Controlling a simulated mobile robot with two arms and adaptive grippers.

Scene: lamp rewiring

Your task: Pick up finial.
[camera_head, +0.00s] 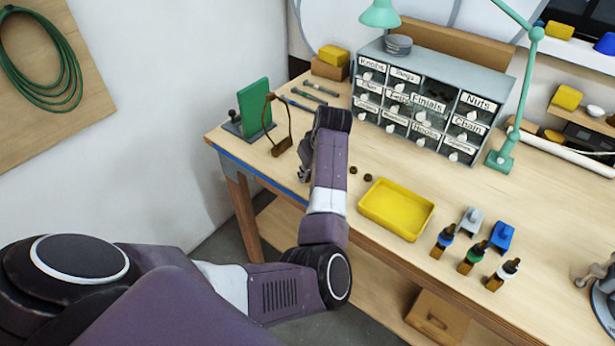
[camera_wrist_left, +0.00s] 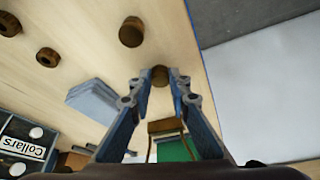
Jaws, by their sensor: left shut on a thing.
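My left gripper (camera_wrist_left: 160,78) has its two fingers closed on a small brown-brass rounded piece (camera_wrist_left: 159,75), which looks like the finial. Its shape is mostly hidden between the fingertips. In the head view, my left gripper (camera_head: 305,172) is near the left front of the bench, mostly hidden behind my own arm. A separate brown cylinder (camera_wrist_left: 131,32) stands just beyond the fingertips in the wrist view, apart from the held piece. Whether the held piece still touches the bench top is unclear. My right gripper cannot be made out.
Two small brown round pieces (camera_head: 360,174) lie right of my arm. A yellow tray (camera_head: 396,208) and small bottles (camera_head: 471,257) are farther right. A green panel (camera_head: 255,108) and a brown wire frame (camera_head: 280,140) stand left. A labelled drawer cabinet (camera_head: 430,95) is behind.

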